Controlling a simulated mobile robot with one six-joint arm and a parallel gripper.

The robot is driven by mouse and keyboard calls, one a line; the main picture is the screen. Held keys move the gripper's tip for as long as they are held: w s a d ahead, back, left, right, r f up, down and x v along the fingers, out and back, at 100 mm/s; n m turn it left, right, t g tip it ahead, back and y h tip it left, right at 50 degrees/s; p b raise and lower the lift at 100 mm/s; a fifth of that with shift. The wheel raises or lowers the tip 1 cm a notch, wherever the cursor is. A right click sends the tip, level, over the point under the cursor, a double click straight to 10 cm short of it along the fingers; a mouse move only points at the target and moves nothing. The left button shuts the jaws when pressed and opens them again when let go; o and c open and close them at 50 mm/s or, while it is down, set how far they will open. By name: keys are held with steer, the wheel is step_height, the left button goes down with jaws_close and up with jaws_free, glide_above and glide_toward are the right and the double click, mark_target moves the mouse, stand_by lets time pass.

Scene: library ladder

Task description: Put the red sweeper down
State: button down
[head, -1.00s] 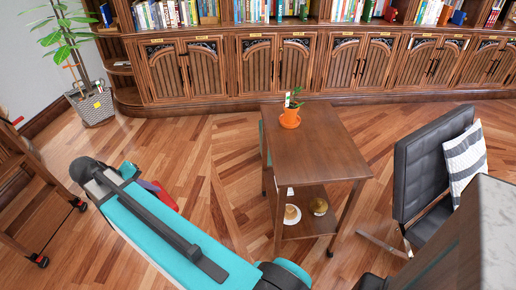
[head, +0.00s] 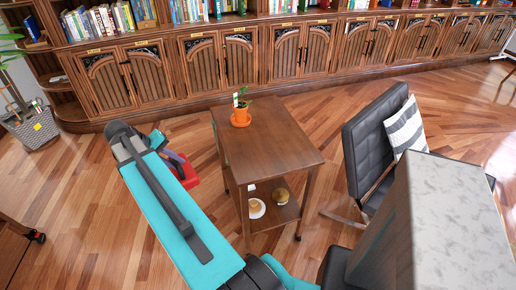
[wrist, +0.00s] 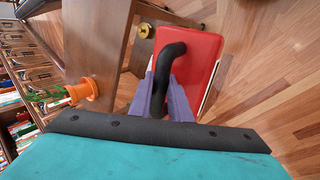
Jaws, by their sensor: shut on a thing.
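The red sweeper (wrist: 197,62) is in my gripper (wrist: 165,100). In the wrist view its red body lies beyond the purple fingers, which are shut on its black curved handle (wrist: 173,50). In the head view the sweeper (head: 190,177) shows in part behind my turquoise arm, left of the small wooden table. My gripper (head: 178,162) is mostly hidden there by the arm. I cannot tell how high the sweeper is above the floor.
A dark chair (head: 376,145) and a counter (head: 445,215) stand to the right. Wooden floor (head: 80,205) is open at left.

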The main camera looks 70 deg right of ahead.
steer(key=s+d+r+m+g+y+p, duration=0.1)
steer(key=s+d+r+m+p, duration=0.2)
steer(key=s+d, duration=0.9)
steer(key=shift+s+d+r, duration=0.25)
steer(key=shift+s+r, duration=0.35)
steer(key=shift+s, duration=0.45)
steer(key=s+d+b, duration=0.1)
steer(key=s+d, duration=0.3)
steer(key=d, duration=0.2)
steer(key=s+d+f+b, duration=0.1)
steer(key=s+d, duration=0.3)
steer(key=d, duration=0.3)
steer(key=shift+s+d+f, duration=0.2)
steer(key=shift+s+f, duration=0.05)
steer(key=shift+b, duration=0.3)
steer(key=shift+f+b, duration=1.2)
steer(key=shift+f, duration=0.55)
steer(key=shift+f, duration=0.1)
steer(key=c, duration=1.6)
jaws_free()
steer(key=shift+c, duration=0.2)
